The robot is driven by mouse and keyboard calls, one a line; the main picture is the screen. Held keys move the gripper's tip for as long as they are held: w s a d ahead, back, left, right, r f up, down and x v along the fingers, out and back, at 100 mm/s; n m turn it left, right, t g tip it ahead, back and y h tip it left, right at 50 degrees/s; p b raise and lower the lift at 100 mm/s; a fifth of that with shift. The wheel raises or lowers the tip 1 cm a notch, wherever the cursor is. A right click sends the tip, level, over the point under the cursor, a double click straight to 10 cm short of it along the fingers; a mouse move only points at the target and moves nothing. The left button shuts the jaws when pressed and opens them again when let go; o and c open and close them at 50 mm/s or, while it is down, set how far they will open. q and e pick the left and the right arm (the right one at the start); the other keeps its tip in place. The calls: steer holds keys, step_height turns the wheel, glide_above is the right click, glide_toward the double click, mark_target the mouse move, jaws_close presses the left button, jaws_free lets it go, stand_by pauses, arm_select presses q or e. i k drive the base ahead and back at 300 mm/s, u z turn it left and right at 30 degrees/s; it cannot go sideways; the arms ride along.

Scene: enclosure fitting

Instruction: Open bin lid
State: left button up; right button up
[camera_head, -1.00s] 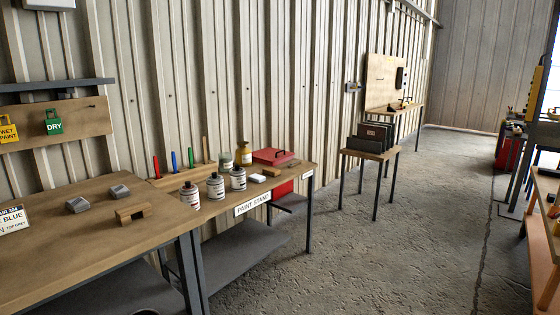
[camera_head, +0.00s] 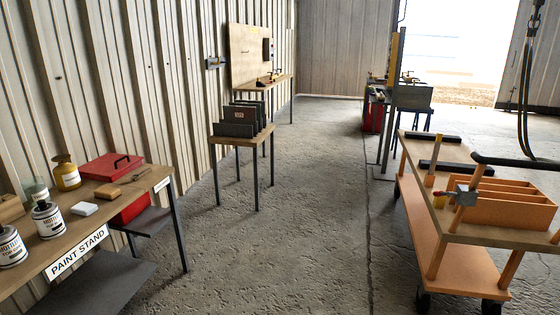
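No bin with a lid can be made out for certain. A red box (camera_head: 110,168) with a dark handle on its top sits shut at the back of the paint stand table (camera_head: 140,190). Below the table edge is another red thing (camera_head: 130,210), partly hidden by the table; I cannot tell whether it is a bin. More red shows far off under the back bench (camera_head: 372,116), too small to tell what it is. Neither of my grippers is in view.
An orange trolley (camera_head: 455,270) with a divided orange tray (camera_head: 510,205) stands at the right. A small table (camera_head: 240,140) holding dark upright panels stands mid-left. Open concrete floor (camera_head: 300,220) lies between them. A bright doorway (camera_head: 455,50) is at the back right.

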mark_target(107, 166)
steer(key=z, duration=0.2)
steer(key=i, duration=2.3)
steer(key=u, duration=0.8)
steer(key=i, duration=1.45)
steer(key=u, duration=1.8)
steer(key=i, duration=0.55)
steer(key=u, duration=0.3)
